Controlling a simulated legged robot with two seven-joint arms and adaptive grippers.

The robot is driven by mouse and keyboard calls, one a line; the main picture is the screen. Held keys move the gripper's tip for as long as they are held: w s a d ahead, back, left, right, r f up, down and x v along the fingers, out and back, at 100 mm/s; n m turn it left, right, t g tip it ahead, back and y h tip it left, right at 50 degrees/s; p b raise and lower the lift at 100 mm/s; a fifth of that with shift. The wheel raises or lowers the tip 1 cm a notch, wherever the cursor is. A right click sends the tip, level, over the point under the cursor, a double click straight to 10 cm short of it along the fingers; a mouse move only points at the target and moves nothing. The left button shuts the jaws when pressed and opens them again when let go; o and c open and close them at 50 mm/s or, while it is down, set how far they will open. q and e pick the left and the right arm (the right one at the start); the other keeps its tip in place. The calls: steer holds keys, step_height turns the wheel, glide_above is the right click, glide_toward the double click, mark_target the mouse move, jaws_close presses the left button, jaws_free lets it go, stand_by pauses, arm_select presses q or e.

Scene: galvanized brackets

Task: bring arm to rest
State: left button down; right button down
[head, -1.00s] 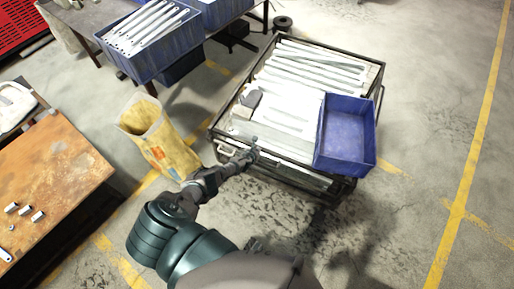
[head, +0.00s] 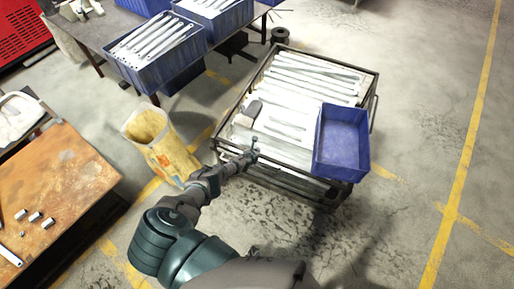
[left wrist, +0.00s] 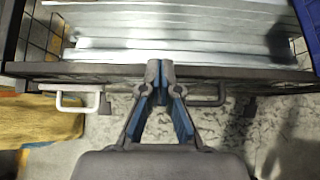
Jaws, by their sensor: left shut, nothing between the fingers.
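My left arm reaches forward from the bottom of the head view. Its gripper (head: 254,149) is at the near edge of a dark wheeled cart (head: 228,150). In the left wrist view the gripper (left wrist: 160,68) is shut and empty, its fingertips together, overlapping the cart's near rim in the picture. I cannot tell whether it touches the rim. The cart holds several galvanized brackets (head: 310,75), laid side by side. They also fill the top of the left wrist view (left wrist: 180,25). My right gripper is not in view.
An empty blue bin (head: 342,140) sits on the cart's right side. A yellow container (head: 158,145) stands left of my arm. A rusty-topped table (head: 50,185) is at the left. Blue bins of brackets (head: 160,72) stand on the back table. Floor at the right is clear.

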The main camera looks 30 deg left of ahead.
arm_select(q)
steer(key=s+d+f+n+g, duration=0.2)
steer(key=s+d+f+n, duration=0.3)
steer(key=s, duration=0.4)
steer(key=s+d+f+n+g+h, duration=0.1)
steer(key=s+d+f+n, duration=0.1)
steer(key=s+f+n, duration=0.65)
steer(key=s+d+f+n+g, duration=0.2)
steer(key=s+d+f+n, duration=0.2)
steer(key=s, duration=0.6)
steer(key=s+d+f+n+g, duration=0.2)
steer(key=s+n, duration=0.5)
steer(key=s, duration=0.7)
steer(key=s+d+f+n+g, duration=0.1)
steer(key=s+n, duration=0.6)
steer(key=s, duration=0.8)
step_height(320, 180, down, 2)
steer(key=shift+s+d+g, duration=0.2)
steer(key=shift+d+g, duration=0.2)
steer(key=shift+d, duration=0.25)
steer(key=shift+n, duration=0.25)
